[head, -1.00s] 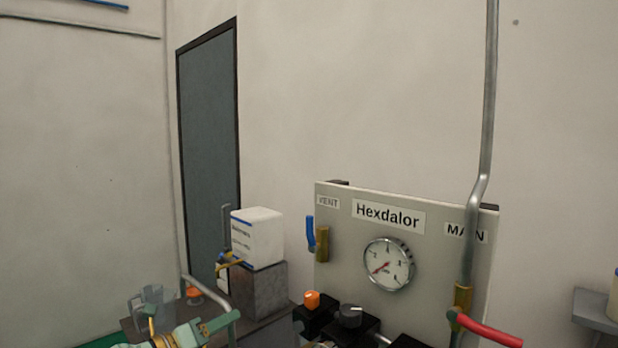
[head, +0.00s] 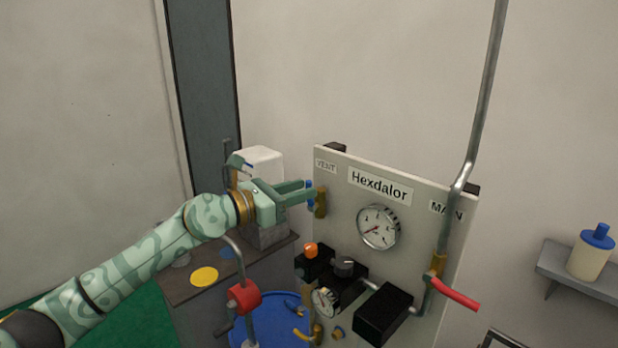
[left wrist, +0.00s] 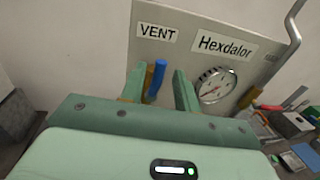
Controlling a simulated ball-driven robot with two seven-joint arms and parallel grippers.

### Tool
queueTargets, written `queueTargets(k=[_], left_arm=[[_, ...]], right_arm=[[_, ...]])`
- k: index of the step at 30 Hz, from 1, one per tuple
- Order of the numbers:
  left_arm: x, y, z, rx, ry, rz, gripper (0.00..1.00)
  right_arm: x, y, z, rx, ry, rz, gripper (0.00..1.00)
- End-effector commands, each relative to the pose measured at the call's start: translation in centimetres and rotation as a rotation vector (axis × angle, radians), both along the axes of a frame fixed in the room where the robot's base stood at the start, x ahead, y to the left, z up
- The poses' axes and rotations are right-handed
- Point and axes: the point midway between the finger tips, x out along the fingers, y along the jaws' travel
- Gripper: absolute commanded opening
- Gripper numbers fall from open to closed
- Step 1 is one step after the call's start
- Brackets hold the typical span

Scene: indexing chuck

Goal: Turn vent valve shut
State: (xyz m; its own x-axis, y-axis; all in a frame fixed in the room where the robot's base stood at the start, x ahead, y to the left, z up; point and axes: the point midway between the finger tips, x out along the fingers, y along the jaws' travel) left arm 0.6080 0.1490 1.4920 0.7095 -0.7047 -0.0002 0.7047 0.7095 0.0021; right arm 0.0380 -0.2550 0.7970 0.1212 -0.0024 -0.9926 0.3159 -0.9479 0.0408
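The vent valve has a blue handle (head: 309,189) and a brass body (head: 320,204), on the panel under the VENT label (head: 325,166). The handle points upward beside the body. My left gripper (head: 303,191) reaches in from the left, its fingertips at the handle and partly covering it. In the left wrist view the blue handle (left wrist: 158,76) shows between the two spread fingers (left wrist: 160,88), with a gap on each side. Whether a fingertip touches it cannot be told. My right gripper is not in view.
The Hexdalor panel (head: 395,164) carries a gauge (head: 378,227) and a red MAIN handle (head: 455,294). A white box (head: 260,160) stands behind my left gripper. Black knob blocks and a blue drum (head: 275,330) sit below. A bottle (head: 591,255) stands on a shelf at right.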

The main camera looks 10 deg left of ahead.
Motion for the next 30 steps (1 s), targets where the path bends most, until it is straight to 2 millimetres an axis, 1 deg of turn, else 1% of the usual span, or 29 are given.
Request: queueTargets(k=[1,6,16,19,20,26,30], left_arm=[[0.6,-0.7,0.1,-0.002,0.002,-0.001,0.31],[1.8,-1.8,0.0,-0.001,0.001,0.000,0.31],[2.1,-2.1,-0.1,0.000,0.001,0.000,0.31],[2.1,-2.0,-0.1,0.000,0.001,0.000,0.04],[2.1,-2.0,-0.1,0.000,0.001,0.000,0.00],[2.1,-2.0,-0.1,-0.003,0.003,0.000,0.00],[2.6,-2.0,-0.2,-0.022,0.013,0.000,0.00]], right_arm=[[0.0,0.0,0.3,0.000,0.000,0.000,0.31],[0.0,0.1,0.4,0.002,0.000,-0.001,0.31],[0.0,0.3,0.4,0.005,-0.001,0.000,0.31],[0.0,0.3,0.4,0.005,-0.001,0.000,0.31],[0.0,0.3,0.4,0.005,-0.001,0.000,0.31],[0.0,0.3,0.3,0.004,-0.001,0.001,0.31],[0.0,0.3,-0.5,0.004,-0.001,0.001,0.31]])
